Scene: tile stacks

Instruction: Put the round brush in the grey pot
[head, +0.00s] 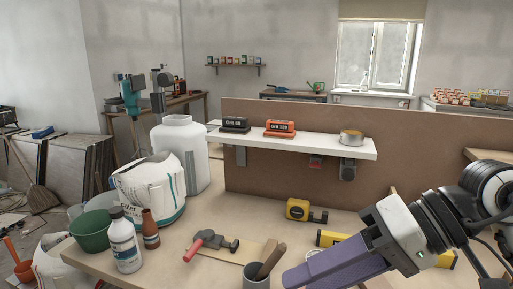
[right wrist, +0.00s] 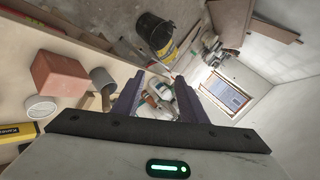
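The grey pot (head: 257,281) stands at the bottom middle of the head view, cut by the lower edge, with brown wooden pieces (head: 268,262) at its mouth. A grey cylinder that looks like this pot (right wrist: 103,76) shows left of the fingers in the right wrist view. I cannot pick out the round brush for certain. My right gripper (head: 297,279) reaches in from the right, just right of the pot. Its purple fingers stand apart in the right wrist view (right wrist: 158,100), with no held thing clearly visible between them. My left gripper is not in view.
A white shelf (head: 330,146) on a brown panel rises behind. A yellow tape measure (head: 298,209) lies below it.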

